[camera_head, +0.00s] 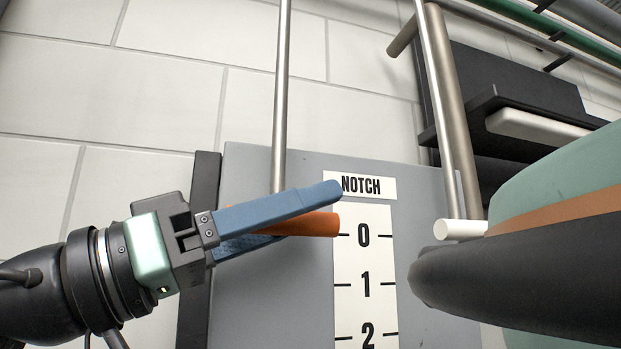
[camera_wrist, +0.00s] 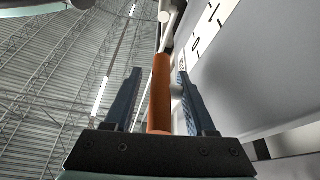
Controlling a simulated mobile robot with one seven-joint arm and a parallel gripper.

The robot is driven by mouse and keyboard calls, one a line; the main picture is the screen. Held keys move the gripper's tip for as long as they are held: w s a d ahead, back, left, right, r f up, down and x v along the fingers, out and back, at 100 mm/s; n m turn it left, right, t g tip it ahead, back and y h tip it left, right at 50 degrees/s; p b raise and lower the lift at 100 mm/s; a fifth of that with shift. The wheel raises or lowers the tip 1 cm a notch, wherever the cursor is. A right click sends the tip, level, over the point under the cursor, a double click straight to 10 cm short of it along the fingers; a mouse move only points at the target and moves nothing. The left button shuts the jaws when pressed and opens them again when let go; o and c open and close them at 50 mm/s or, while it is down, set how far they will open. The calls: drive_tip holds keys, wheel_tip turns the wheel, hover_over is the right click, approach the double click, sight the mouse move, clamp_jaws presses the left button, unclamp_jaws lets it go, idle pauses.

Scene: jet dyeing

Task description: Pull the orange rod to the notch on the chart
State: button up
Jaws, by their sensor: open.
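The orange rod (camera_head: 318,224) points at the chart in the head view, its tip level with the 0 mark. The chart (camera_head: 364,290) is a white strip with marks 0, 1 and 2 under a NOTCH label (camera_head: 361,185). My gripper (camera_head: 300,215) is open, with its blue fingers either side of the rod; the near finger hides part of it. In the wrist view the rod (camera_wrist: 160,92) runs between the fingers (camera_wrist: 158,82), with visible gaps on both sides. The chart (camera_wrist: 205,32) shows there at upper right.
The chart is on a grey panel (camera_head: 265,175). A vertical metal pipe (camera_head: 281,90) stands behind the gripper, and another (camera_head: 445,110) is right of the chart. A white rod end (camera_head: 458,229) and a dark rounded part with a green body (camera_head: 565,185) crowd the right side.

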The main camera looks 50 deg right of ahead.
drive_tip(key=shift+s+d+r, duration=0.25)
drive_tip(key=shift+s+d, duration=0.05)
drive_tip(key=shift+d, duration=0.3)
clamp_jaws()
idle(1.1)
